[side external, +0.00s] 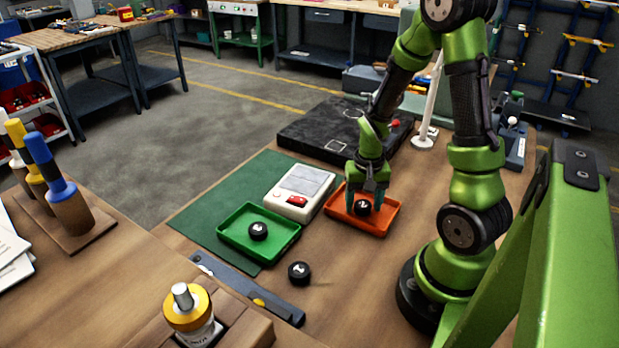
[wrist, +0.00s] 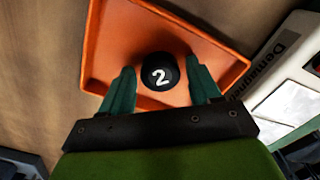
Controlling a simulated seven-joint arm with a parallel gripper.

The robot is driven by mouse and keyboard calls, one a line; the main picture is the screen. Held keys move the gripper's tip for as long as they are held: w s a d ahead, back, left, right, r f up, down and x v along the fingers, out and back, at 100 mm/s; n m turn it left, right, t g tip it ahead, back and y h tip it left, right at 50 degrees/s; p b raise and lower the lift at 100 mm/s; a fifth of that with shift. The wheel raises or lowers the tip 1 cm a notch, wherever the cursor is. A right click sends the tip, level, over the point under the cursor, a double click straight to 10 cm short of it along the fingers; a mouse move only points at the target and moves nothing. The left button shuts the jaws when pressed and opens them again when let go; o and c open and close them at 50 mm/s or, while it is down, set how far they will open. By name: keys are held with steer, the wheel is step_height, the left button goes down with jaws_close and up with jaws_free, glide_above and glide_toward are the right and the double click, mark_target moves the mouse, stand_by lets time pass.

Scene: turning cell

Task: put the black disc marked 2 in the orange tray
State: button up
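The black disc marked 2 (side external: 362,208) is in the orange tray (side external: 379,226), and its white 2 faces up. In the wrist view the disc (wrist: 160,71) appears to lie on the floor of the orange tray (wrist: 113,40). My gripper (side external: 367,194) is low over the tray. In the wrist view my gripper (wrist: 160,76) is open, with one finger on each side of the disc and a small gap on both sides. Whether the fingertips touch the tray floor cannot be told.
Another black disc (side external: 258,231) lies in the green tray (side external: 285,243). A third black disc (side external: 299,272) lies on the bare wooden bench. A white scale-like device (side external: 310,181) stands between the trays, close to the orange one. A dark slab (side external: 320,132) lies behind.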

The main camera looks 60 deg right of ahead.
mark_target(363, 205)
steer(key=shift+o, duration=0.5)
step_height(363, 205, up, 12)
steer(key=a+r+n+t+y, duration=0.1)
steer(key=a+r+n+t, duration=0.2)
steer(key=a+r, duration=0.3)
steer(key=a+r+n+t+y, duration=0.1)
steer(key=a+r+n+t, duration=0.2)
steer(key=a, duration=0.8)
step_height(363, 205, up, 3)
steer(key=shift+a+f+n+t, duration=0.1)
steer(key=shift+a+n+t, duration=0.3)
steer(key=shift+t, duration=0.2)
